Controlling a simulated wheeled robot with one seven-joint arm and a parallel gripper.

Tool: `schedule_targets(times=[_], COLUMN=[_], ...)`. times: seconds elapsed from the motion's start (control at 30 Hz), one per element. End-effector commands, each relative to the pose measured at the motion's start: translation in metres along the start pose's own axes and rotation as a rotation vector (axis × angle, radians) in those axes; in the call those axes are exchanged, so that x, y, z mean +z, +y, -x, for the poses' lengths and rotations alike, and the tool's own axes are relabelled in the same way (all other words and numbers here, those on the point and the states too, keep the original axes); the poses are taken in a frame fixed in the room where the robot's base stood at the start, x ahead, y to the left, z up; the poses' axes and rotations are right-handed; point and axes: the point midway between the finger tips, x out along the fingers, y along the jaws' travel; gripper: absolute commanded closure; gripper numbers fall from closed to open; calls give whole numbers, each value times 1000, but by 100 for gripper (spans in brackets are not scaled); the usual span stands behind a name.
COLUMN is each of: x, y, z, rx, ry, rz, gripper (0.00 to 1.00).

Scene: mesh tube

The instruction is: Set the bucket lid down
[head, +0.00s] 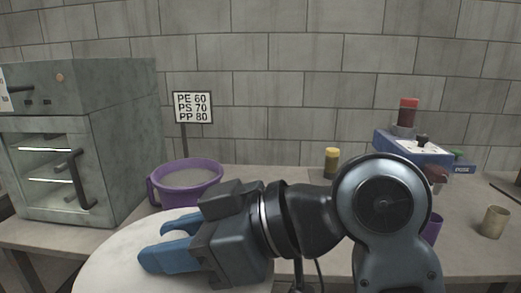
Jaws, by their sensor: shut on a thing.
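The bucket lid (110,262) appears as a large, pale round disc at the lower left in the head view, overlapping the counter's front edge. My gripper (155,246) has blue fingers lying over the lid and pointing left. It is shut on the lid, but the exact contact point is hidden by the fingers. The lid's lower part is cut off by the picture's bottom edge. I cannot tell whether anything supports it from below.
A purple tub (213,178) with pale contents stands behind the lid. A grey oven-like box (120,130) is at left, and a sign (193,107) behind.

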Motion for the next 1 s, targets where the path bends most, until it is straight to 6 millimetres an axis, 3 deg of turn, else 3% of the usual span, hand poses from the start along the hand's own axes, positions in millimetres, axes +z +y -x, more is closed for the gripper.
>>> schedule_targets(times=[0.33,0.57,0.77,1.0], x=[42,95,171,287], y=[11,27,50,87], z=[12,27,49,82], rx=[115,267,486,824], ry=[-2,-3,-6,-11], rz=[-51,-119,-212,-349], gripper=[100,100,100,100])
